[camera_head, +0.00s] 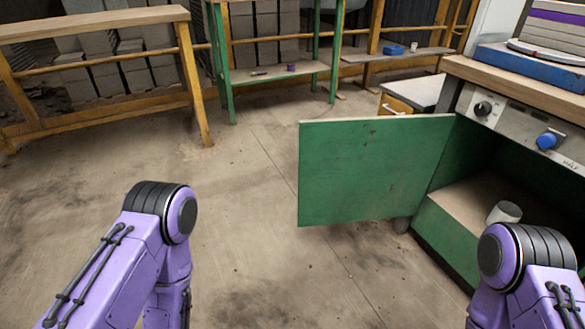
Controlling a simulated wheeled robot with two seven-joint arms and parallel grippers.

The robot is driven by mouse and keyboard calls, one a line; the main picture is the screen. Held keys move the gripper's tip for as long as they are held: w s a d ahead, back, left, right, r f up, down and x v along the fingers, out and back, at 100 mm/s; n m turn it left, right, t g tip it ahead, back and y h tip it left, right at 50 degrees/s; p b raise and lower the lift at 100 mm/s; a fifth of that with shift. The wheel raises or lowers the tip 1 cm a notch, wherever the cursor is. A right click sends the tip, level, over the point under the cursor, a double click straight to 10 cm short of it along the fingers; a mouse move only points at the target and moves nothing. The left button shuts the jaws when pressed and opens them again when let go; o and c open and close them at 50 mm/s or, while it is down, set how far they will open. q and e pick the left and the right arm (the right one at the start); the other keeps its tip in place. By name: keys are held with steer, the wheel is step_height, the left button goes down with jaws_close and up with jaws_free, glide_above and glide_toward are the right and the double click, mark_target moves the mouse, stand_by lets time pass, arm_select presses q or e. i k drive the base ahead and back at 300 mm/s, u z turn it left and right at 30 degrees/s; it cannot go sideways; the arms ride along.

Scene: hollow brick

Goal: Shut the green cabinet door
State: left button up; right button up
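The green cabinet door (365,170) stands wide open, swung out to the left from its hinge side at the cabinet front. The green cabinet (450,235) is at the right, its dark inside showing with a white cylindrical cup-like object (504,212) on the shelf. My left arm is at the lower left and my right arm at the lower right, in front of part of the cabinet. Both are apart from the door in the picture. Neither gripper is in view.
A wooden worktop (520,85) with a blue tray-like item (530,72) tops the cabinet, above a panel with a black knob (482,108) and a blue knob (549,139). Wooden and green racks (225,75) stand at the back. The concrete floor left of the door is clear.

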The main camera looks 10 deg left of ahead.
mark_target(351, 169)
steer(key=u, duration=1.25)
steer(key=i, duration=3.35)
steer(key=z, duration=4.05)
steer(key=i, duration=0.5)
steer(key=z, duration=1.25)
steer(key=k, duration=0.25)
steer(key=u, duration=1)
